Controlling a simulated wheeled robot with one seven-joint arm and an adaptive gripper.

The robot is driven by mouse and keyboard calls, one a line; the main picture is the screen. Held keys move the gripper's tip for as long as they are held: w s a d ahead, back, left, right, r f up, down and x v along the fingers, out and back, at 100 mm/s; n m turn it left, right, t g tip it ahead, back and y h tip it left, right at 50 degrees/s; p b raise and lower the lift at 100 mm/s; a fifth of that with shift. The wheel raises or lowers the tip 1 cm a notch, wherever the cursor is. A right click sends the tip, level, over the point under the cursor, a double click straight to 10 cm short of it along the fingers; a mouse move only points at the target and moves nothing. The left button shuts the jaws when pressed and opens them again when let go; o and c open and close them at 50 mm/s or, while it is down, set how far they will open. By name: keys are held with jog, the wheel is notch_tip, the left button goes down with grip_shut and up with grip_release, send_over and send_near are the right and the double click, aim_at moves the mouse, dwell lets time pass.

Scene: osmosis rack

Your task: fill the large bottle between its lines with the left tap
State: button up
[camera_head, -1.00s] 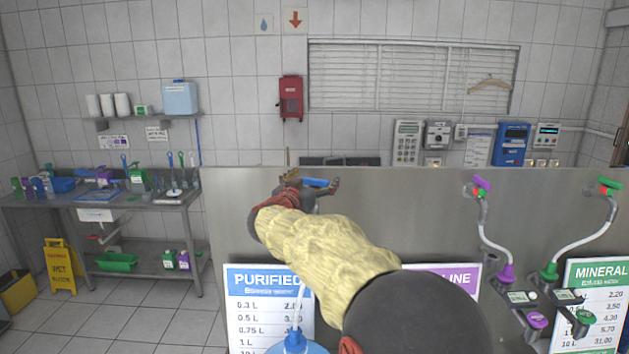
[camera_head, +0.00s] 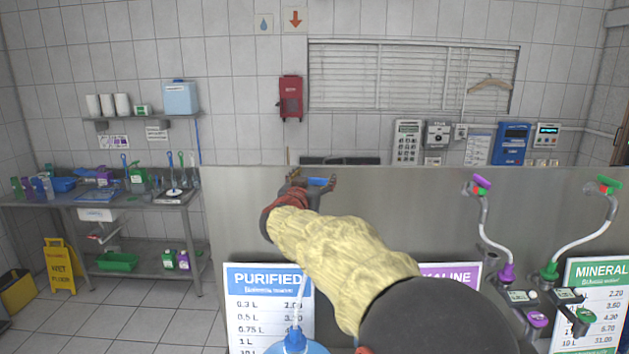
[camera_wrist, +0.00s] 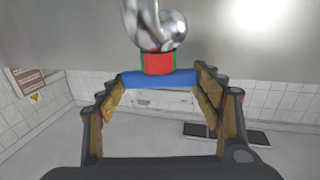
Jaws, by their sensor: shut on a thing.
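The left tap's blue handle (camera_head: 318,182) is between the fingers of my gripper (camera_head: 312,180), which is shut on it. In the wrist view the blue handle (camera_wrist: 158,79) spans between the two fingers, below a red collar and a curved chrome spout (camera_wrist: 155,25). The large blue bottle (camera_head: 293,345) stands low at the bottom edge of the head view; only its top shows. A thin pale line runs down to its neck; I cannot tell whether it is hose or water. The bottle's lines and water level are out of view.
The steel rack panel (camera_head: 400,200) spans the front. A purple-handled tap (camera_head: 481,182) and a green-and-red-handled tap (camera_head: 608,186) with white hoses stand at right. The Purified price sign (camera_head: 268,290) hangs near the bottle. A side table (camera_head: 105,198) is far left.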

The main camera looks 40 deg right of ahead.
jog(key=n+t+y+b, duration=0.2)
jog(key=b, duration=0.1)
jog(key=shift+d, duration=0.1)
jog(key=shift+n+t+y+b, duration=0.3)
jog(key=shift+t+y+b, duration=0.25)
jog(key=shift+b, duration=0.2)
jog(key=shift+r, duration=0.15)
jog(key=o, duration=1.1)
jog(key=shift+o, duration=0.4)
jog(key=shift+s, duration=0.1)
jog(key=v, duration=1.2)
